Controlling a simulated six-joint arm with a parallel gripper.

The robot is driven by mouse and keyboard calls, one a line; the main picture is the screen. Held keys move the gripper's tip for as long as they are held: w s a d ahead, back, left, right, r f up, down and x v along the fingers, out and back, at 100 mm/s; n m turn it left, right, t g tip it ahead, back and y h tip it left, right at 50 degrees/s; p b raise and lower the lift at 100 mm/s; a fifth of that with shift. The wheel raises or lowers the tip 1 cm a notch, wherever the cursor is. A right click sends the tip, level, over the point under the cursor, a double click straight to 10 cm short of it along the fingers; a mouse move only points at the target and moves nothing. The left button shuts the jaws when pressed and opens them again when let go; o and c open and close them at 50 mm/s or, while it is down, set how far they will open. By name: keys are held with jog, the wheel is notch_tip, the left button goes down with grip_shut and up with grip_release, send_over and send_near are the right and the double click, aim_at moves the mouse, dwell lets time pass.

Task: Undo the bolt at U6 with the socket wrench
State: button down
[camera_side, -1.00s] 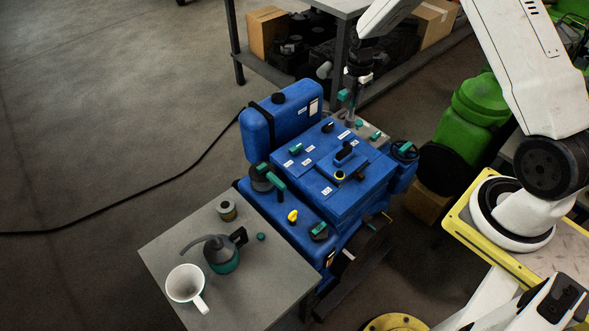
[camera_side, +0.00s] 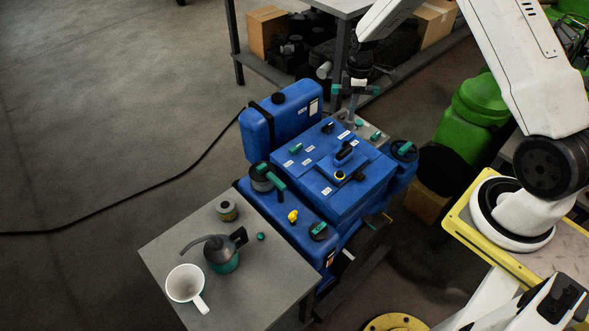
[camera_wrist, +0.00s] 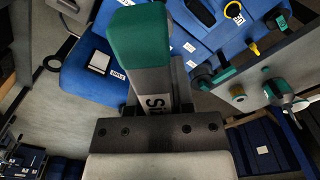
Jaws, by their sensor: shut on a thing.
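My gripper (camera_side: 356,80) is shut on the socket wrench (camera_side: 372,90), a T-shaped tool with teal ends on its crossbar. Its shaft points down at the grey plate (camera_side: 375,135) at the far end of the blue engine.
The blue engine (camera_side: 325,190) carries teal, black and yellow fittings. A grey side table (camera_side: 260,290) holds an oil can (camera_side: 222,257), a white mug (camera_side: 184,285) and a small tin (camera_side: 227,210). A shelf (camera_side: 350,8) stands behind the wrench.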

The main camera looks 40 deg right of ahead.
aim_at(350, 120)
jog(key=m, duration=0.5)
jog(key=shift+f, duration=0.35)
jog(key=m, duration=0.5)
jog(key=shift+f+m, duration=0.3)
jog(key=shift+f, duration=0.05)
jog(key=m, duration=0.5)
jog(key=shift+f, duration=0.4)
jog(key=m, duration=0.5)
jog(key=shift+f, duration=1.95)
jog(key=shift+f, duration=0.15)
jog(key=shift+f, duration=0.8)
